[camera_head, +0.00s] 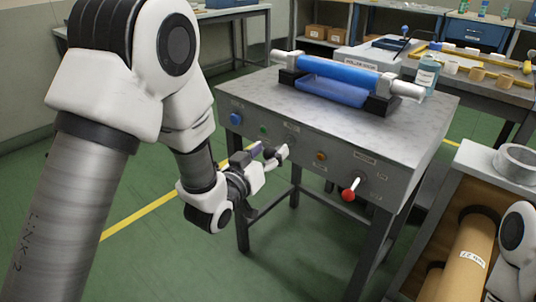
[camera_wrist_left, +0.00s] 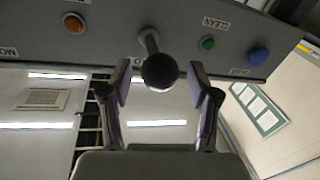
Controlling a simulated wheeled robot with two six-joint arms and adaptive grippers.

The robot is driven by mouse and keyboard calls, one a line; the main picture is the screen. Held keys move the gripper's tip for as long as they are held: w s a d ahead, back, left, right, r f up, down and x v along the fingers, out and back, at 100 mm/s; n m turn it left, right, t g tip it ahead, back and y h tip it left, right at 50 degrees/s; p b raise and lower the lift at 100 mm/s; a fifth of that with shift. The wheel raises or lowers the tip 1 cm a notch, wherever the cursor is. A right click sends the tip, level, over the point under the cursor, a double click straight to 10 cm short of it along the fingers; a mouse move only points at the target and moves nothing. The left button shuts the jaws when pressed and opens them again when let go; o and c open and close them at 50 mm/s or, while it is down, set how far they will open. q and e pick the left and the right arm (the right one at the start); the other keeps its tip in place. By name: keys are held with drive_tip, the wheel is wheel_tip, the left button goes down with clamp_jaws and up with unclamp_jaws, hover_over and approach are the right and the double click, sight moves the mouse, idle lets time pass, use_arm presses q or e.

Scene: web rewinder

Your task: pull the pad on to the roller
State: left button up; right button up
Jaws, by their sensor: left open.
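A blue roller (camera_head: 340,73) lies across the top of the grey machine table. A flatter blue piece (camera_head: 333,92) sits along its front side; I cannot tell whether this is the pad. A short lever with a dark ball knob (camera_wrist_left: 160,71) sticks out of the front panel, its label partly hidden. My left gripper (camera_head: 270,154) is at this panel, open, with its fingers on either side of the knob. In the left wrist view the gripper (camera_wrist_left: 161,96) shows gaps between fingers and knob. My right gripper is out of view.
The panel also has a red-knobbed lever (camera_head: 350,191), an orange button (camera_head: 320,156), a green button (camera_wrist_left: 207,44) and a blue button (camera_wrist_left: 259,56). A box of brown rolls (camera_head: 467,259) stands at the lower right. Green floor is clear before the table.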

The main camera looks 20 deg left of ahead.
use_arm(q)
wheel_tip(320, 180, up, 9)
drive_tip(key=shift+r, duration=0.2)
idle(0.3)
